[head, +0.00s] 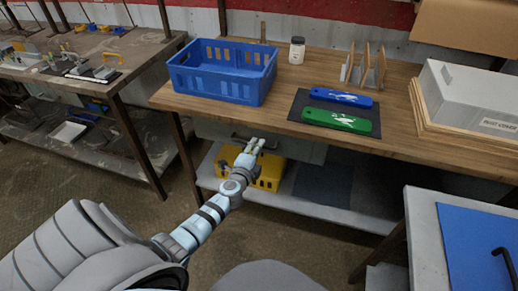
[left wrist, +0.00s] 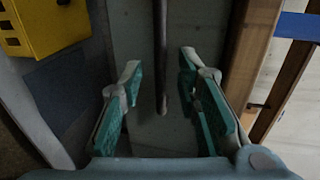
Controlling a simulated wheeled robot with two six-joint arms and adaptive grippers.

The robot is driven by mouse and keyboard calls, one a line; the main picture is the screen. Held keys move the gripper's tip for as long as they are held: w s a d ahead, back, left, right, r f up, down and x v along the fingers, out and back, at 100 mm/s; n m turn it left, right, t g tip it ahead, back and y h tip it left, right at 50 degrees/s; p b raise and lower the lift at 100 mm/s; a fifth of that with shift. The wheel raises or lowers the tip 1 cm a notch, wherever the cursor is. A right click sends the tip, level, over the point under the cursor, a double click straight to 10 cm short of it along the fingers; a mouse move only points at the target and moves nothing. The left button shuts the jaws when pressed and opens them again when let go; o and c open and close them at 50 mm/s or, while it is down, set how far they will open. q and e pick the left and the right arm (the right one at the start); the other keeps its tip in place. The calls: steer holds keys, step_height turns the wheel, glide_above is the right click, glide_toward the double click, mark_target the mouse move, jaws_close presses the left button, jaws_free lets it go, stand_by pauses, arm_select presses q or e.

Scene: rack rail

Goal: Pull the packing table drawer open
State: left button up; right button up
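The packing table (head: 400,137) has a wooden top. Its grey-green drawer (head: 305,152) is under the front edge and looks shut. The dark bar handle (head: 240,137) is on the drawer front, partly hidden by my gripper. My left gripper (head: 255,146) is at the drawer front by the handle. In the left wrist view my left gripper (left wrist: 160,63) is open, with teal-padded fingers on either side of the handle (left wrist: 161,85). Gaps show between the handle and both fingers, with the drawer front (left wrist: 135,30) behind. My right gripper is not in view.
A yellow bin (head: 268,175) stands on the lower shelf (head: 335,209) below the drawer. A blue crate (head: 222,78) and green and blue tools lie on the tabletop. A grey stand with a blue mat (head: 475,240) is at the right. Floor is clear between the tables.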

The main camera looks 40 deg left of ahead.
arm_select(q)
steer(key=shift+b+x, duration=0.35)
steer(key=shift+x, duration=0.9)
steer(key=shift+c, duration=0.2)
jaws_close()
